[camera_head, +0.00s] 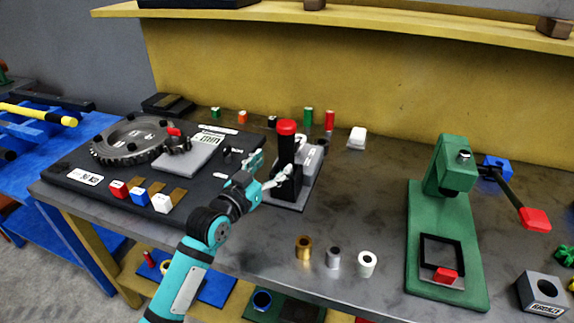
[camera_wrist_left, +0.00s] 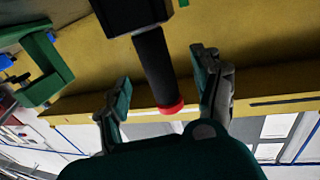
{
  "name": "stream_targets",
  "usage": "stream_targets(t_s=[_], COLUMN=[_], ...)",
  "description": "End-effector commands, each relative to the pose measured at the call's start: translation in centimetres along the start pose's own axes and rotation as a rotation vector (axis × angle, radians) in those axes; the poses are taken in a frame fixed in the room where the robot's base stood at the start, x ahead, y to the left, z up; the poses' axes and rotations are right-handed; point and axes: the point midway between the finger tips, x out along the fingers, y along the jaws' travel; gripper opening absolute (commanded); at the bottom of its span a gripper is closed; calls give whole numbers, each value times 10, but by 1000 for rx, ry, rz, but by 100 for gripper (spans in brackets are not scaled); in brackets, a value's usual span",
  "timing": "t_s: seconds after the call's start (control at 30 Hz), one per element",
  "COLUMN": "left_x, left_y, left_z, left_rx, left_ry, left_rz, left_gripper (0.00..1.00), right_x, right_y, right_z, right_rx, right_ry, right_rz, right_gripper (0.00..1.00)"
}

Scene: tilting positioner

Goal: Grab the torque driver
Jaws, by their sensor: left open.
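The torque driver (camera_head: 287,143) looks like an upright black handle with a red cap, standing in a dark holder (camera_head: 288,188) at the middle of the bench. In the left wrist view the black handle (camera_wrist_left: 157,68) and its red end (camera_wrist_left: 171,108) lie between my two fingers, with gaps visible on both sides. My left gripper (camera_head: 272,170) is open beside the driver, coming from the front left; its fingers also show in the wrist view (camera_wrist_left: 164,78). The driver's lower end is hidden in the holder. My right gripper is not in view.
A black board with a toothed ring (camera_head: 130,142) and coloured blocks lies left. A green press (camera_head: 447,225) stands right. Small bushings (camera_head: 334,257) sit near the front edge. A yellow shelf (camera_head: 400,27) runs along the back. Bare bench lies between holder and press.

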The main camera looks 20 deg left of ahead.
Motion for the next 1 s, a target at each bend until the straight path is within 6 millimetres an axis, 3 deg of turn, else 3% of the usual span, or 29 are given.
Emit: stream_targets(t_s=[0.3,0.53,0.83,1.0], left_x=[27,60,66,65], left_y=[3,6,6,6], left_z=[-2,-1,1,1], left_rx=[-2,-1,-1,-1], left_ry=[0,0,-1,-1], left_rz=[0,0,0,0], left_gripper=[67,67,67,47], right_x=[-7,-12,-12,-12], right_y=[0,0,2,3], right_z=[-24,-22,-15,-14], right_rx=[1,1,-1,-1], right_ry=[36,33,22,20], right_rz=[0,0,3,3], right_gripper=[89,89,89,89])
